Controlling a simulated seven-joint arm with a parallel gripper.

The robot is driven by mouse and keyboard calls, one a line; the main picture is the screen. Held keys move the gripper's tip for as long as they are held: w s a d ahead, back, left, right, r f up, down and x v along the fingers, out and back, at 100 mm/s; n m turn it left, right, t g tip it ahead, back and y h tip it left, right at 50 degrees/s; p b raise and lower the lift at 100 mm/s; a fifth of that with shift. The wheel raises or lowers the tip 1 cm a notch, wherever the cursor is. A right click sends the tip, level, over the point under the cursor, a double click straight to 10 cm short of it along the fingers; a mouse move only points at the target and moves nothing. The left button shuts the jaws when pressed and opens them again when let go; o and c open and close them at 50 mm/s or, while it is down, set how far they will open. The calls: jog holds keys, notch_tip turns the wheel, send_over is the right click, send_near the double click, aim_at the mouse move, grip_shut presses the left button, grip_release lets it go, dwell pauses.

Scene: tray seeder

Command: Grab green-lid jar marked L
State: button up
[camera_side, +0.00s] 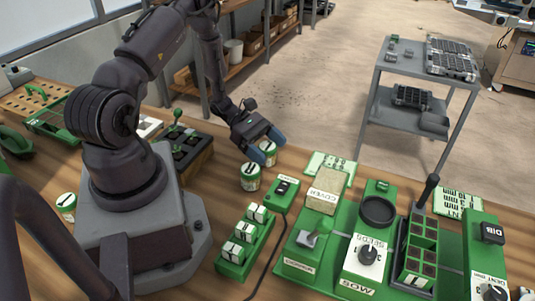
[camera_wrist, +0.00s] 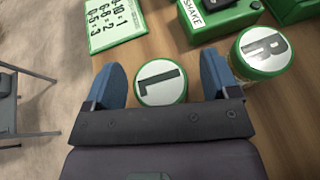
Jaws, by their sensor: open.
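The jar marked L (camera_wrist: 160,84) has a white top with a green rim and a dark L. In the wrist view it stands between the two blue fingers of my gripper (camera_wrist: 161,68), with gaps on both sides. My gripper is open. In the side view my gripper (camera_side: 266,147) is low over the wooden bench, and its fingers partly hide the L jar (camera_side: 268,149).
A green box labelled SHAKE (camera_wrist: 218,18) is close to the R jar. A number card (camera_wrist: 116,28) lies beyond the left finger. The green seeder station (camera_side: 365,255) fills the bench's right side. A green rack with white-topped blocks (camera_side: 240,250) stands in front. Another jar (camera_side: 66,205) is at left.

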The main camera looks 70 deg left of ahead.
jog(key=c, duration=1)
jog(key=shift+r, duration=0.1)
jog(key=shift+c, duration=0.2)
